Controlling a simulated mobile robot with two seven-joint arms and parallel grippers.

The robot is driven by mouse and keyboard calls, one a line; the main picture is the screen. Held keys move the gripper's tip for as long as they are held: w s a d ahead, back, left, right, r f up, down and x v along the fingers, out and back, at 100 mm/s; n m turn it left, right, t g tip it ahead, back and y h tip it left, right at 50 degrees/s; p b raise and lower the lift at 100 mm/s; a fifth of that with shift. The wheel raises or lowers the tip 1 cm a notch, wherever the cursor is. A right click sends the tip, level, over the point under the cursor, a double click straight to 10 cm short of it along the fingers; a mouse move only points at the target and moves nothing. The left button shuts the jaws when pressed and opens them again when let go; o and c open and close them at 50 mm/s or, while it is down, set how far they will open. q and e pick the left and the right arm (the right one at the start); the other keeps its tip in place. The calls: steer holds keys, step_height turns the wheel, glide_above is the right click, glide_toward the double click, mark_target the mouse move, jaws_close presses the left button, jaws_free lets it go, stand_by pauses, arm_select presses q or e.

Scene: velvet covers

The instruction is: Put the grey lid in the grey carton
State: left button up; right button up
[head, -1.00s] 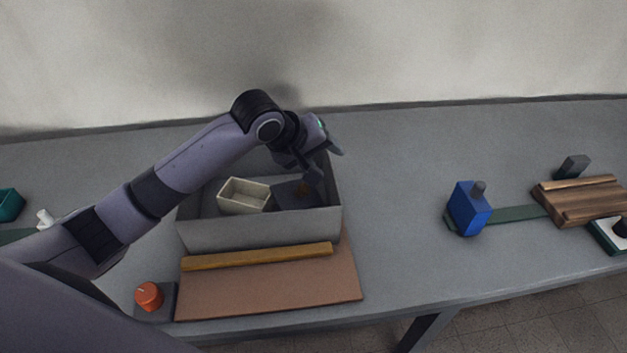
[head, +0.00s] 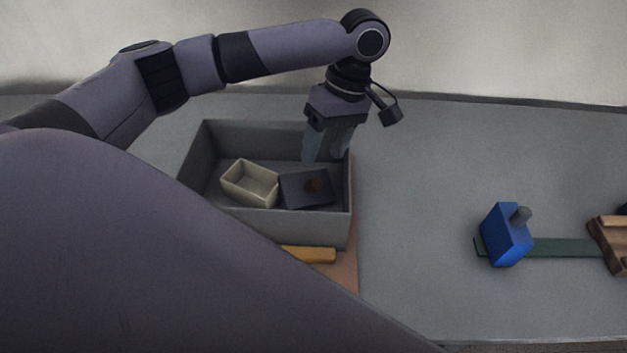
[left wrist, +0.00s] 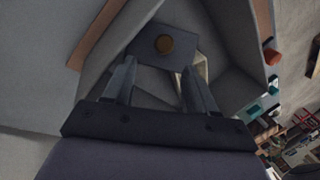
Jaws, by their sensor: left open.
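The grey lid (head: 295,193), a dark square plate with a round brown knob, lies inside the grey carton (head: 285,222), towards its right side. The lid also shows in the left wrist view (left wrist: 145,40), just beyond the fingertips. My left gripper (head: 326,158) points down over the back right part of the carton, behind the lid. Its two fingers are apart with nothing between them in the left wrist view (left wrist: 158,68). Whether the lid lies flat on the carton floor is hard to tell. My right gripper is not in view.
A small cream box (head: 248,184) sits in the carton, left of the lid. A yellow-brown bar (head: 308,254) and a brown board (head: 346,268) lie in front. A blue block (head: 506,236) stands right on a green strip (head: 570,248). The table between is clear.

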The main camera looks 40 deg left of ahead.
mark_target(315, 173)
arm_select(q)
steer(key=x, duration=0.6)
steer(key=shift+s, duration=0.3)
jaws_close()
